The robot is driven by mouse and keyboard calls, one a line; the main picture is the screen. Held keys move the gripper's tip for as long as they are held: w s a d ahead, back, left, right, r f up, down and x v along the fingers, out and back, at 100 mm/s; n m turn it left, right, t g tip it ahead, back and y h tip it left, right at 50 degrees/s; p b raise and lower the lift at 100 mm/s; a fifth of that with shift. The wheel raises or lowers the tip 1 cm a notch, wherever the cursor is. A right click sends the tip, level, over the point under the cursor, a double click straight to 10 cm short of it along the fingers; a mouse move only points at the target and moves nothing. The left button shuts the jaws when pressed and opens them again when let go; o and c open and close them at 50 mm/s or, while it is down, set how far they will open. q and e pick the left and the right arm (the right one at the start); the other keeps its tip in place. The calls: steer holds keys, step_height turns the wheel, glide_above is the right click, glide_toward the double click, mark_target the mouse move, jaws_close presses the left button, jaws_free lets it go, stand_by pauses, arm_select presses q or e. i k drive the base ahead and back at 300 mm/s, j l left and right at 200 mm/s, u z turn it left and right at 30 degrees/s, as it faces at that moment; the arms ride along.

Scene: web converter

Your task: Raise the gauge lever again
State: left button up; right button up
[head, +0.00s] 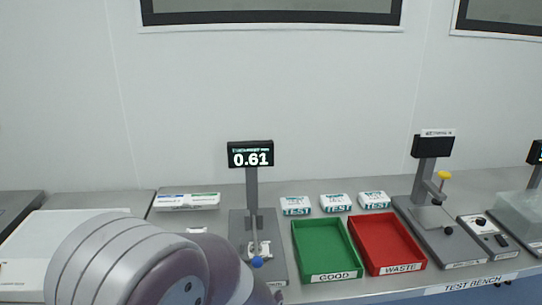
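The thickness gauge (252,218) stands on the bench left of the green tray. Its display (250,155) on a grey post reads 0.61. Its lever ends in a blue knob (257,262) low at the front, over the gauge's grey base. A small white piece lies on the base behind the knob, partly covered by the lever. My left arm fills the lower left, its wrist just left of the knob; I cannot make out its fingers. Whether it touches the lever is hidden. My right gripper is out of view.
A green GOOD tray (310,273) and a red WASTE tray (375,267) are empty. Three TEST packs (337,203) lie behind them. Another tester with a yellow knob (444,175) stands at right. A white-green box (187,201) lies at left.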

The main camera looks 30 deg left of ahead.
mark_target(256, 248)
steer(key=u, duration=1.05)
steer(key=i, duration=0.4)
